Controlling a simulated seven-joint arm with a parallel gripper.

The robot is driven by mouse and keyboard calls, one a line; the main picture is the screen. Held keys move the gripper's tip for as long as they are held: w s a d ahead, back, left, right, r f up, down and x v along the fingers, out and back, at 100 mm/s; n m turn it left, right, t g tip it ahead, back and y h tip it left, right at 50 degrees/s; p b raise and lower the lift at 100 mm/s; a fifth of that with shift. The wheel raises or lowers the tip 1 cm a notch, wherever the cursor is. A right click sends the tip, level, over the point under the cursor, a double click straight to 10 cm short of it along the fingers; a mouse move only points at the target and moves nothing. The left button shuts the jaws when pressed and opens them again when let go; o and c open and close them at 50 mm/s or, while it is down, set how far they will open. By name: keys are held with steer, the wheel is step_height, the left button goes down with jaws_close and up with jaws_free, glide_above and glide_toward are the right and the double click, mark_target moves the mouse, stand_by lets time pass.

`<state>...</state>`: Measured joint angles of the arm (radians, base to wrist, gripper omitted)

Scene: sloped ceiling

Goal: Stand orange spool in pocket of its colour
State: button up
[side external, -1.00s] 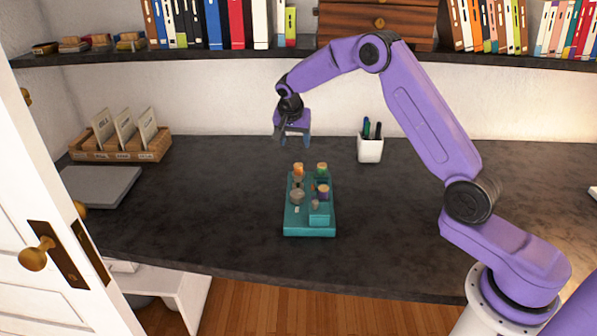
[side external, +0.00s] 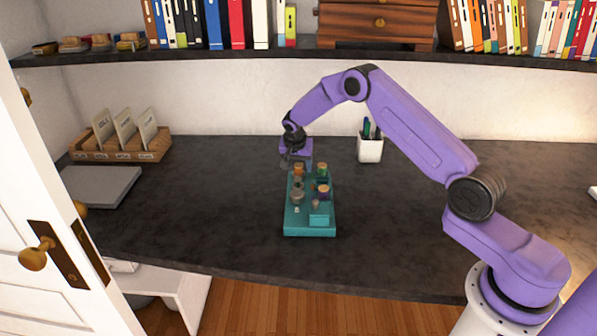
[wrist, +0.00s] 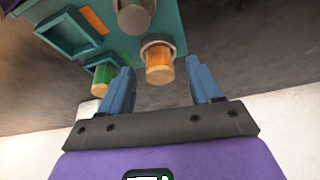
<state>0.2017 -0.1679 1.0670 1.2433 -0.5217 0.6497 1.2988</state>
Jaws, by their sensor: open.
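The orange spool (side external: 299,170) stands at the back left of the teal tray (side external: 296,228), with a pale end. In the wrist view the orange spool (wrist: 160,66) shows between and just beyond the fingertips, with a greyish ring around its far end. My gripper (side external: 297,160) is open and empty, low at the tray's back edge by the orange spool. Its two blue fingers (wrist: 158,72) are spread to either side of the spool; contact cannot be told. An orange patch (wrist: 102,20) on the tray lies up and left of the spool in the wrist view.
A green spool (side external: 322,170) stands right of the orange one, close to a finger in the wrist view (wrist: 101,79). A purple spool (side external: 323,191) and a greyish spool (side external: 298,190) stand nearer the front. A white pen cup (side external: 370,149) stands behind right.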

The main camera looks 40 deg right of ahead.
steer(key=shift+c, duration=0.3)
steer(key=c, duration=1)
steer(key=shift+c, duration=0.2)
